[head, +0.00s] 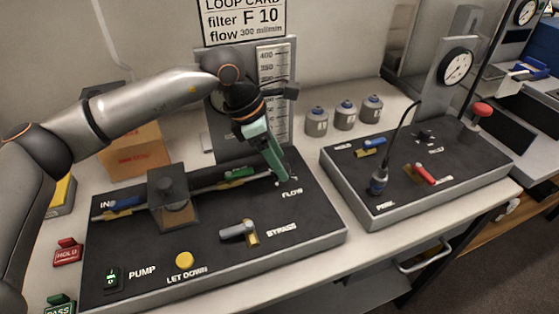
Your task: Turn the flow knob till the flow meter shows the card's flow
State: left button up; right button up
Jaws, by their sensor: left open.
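The loop card (241,20) on the wall reads filter F 10 and flow 300 ml/min. The flow meter (272,90) stands upright behind the black panel, with a scale from 400 downward. Its lower part is partly behind my arm, and I cannot read its level. My left gripper (279,174) reaches down at the panel's back right, just above the FLOW label. It is open. The flow knob is hidden at the fingertips, so I cannot tell whether they touch it. My right gripper is not in view.
The panel (215,270) carries a filter block (172,197), a bypass lever (238,232), a yellow let-down button (184,260) and a pump switch (111,278). Small grey cylinders (345,115) stand behind. A second panel (440,165) with a gauge (456,67) is at right.

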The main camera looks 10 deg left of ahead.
pick_arm(q)
jog(key=v, duration=1.1)
jog(key=shift+r, duration=0.15)
jog(key=shift+a, duration=0.1)
